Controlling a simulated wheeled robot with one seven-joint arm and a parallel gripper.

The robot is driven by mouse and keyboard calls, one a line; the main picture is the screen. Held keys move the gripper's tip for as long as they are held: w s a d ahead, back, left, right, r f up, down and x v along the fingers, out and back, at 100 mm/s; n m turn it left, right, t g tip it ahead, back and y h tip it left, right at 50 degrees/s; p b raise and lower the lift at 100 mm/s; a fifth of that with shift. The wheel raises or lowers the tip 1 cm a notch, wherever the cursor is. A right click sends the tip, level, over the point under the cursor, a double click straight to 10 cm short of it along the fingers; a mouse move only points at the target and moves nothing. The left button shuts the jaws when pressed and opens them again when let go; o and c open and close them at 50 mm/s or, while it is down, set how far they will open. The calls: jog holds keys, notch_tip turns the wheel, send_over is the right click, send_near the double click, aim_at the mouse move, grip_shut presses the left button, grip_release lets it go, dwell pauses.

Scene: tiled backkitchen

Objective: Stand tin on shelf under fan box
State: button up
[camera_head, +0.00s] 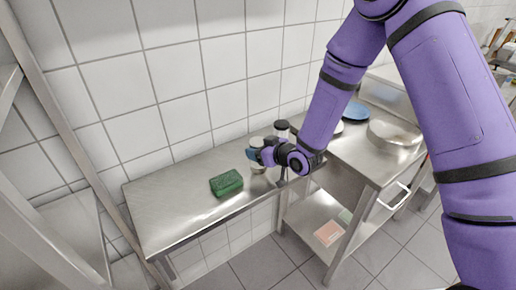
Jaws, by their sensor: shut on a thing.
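My gripper (256,155) is near the middle of the head view, at the end of my purple arm. It is shut on a small pale cylinder, which I take as the tin (257,142). The tin is upright, with its pale top above the fingers and its lower part below them. The fingers hide its middle. It is over the right part of a steel shelf or bench top (165,205); I cannot tell if its base touches the surface. I cannot make out a fan box.
A dark green block (226,183) lies left of my gripper. A dark-topped jar (282,128) stands behind it. At right, a steel table holds a metal basin (394,134) and a blue plate (355,110). Its lower shelf (305,212) holds flat pink and green items. The bench's left part is clear.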

jog(key=o, duration=1.1)
jog(key=shift+o, duration=0.2)
jog(key=v, duration=1.2)
jog(key=s+d+r+m+h, duration=0.35)
jog(key=d+r+h, duration=0.45)
jog(key=d+r, duration=0.75)
jog(key=s+d+r+m+g, duration=0.1)
jog(key=s+r, duration=0.3)
jog(key=s, duration=0.3)
jog(key=s+d+r+m+g+h, duration=0.1)
jog(key=s+r, duration=0.3)
jog(key=s, duration=0.4)
jog(key=s+d+r+m+g, duration=0.2)
jog(key=s+d+r+m, duration=0.1)
jog(key=s, duration=0.4)
jog(key=shift+s+r+g+h, duration=0.3)
jog(key=shift+r+h, duration=0.1)
jog(key=shift+r, duration=0.5)
